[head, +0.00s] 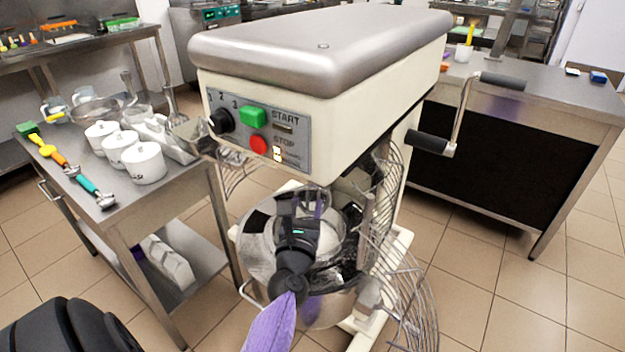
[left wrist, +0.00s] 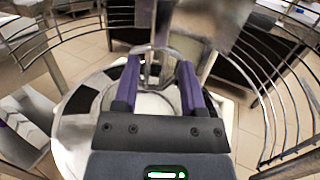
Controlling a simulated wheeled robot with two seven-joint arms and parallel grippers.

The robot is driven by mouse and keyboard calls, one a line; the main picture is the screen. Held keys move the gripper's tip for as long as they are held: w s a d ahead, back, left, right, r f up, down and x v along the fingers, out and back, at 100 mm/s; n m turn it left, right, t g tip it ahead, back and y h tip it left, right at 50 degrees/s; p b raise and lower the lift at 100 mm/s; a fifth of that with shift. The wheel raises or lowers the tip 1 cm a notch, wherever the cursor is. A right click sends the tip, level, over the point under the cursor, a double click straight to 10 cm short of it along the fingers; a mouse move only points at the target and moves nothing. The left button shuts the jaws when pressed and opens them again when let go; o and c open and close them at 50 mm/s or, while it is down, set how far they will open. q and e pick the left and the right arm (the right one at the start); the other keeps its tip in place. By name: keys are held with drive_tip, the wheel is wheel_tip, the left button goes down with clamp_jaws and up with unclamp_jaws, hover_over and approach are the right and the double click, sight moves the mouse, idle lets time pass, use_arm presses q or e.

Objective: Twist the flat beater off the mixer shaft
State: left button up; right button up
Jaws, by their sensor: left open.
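The mixer (head: 320,75) is a large cream machine with a grey metal top. Its steel bowl (head: 325,310) stands under the head, inside the wire guard (head: 405,290). My left gripper (head: 302,203) reaches over the bowl, under the mixer head. In the left wrist view its two purple fingers (left wrist: 158,68) are apart and point toward the shaft area. A thin grey metal frame, seemingly the flat beater (left wrist: 150,52), shows between and just beyond the fingertips. I cannot tell if they touch it. In the head view my gripper and the mixer head hide the beater and shaft. My right gripper is not in view.
The wire guard curves close around both sides of my left gripper. A crank handle (head: 455,125) sticks out on the mixer's right. A steel table (head: 125,205) with white lidded pots (head: 145,163) and utensils stands left. A counter (head: 530,95) stands behind right.

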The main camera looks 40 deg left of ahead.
use_arm(q)
drive_tip(key=b+x, duration=0.2)
drive_tip(key=x, duration=0.6)
drive_tip(key=shift+w, duration=0.15)
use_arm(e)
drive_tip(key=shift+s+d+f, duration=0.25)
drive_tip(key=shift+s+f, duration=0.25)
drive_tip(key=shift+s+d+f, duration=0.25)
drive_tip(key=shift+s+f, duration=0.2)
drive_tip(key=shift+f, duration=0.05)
use_arm(q)
drive_tip(key=shift+c, duration=0.3)
clamp_jaws()
drive_tip(key=shift+c, duration=1.5)
unclamp_jaws()
clamp_jaws()
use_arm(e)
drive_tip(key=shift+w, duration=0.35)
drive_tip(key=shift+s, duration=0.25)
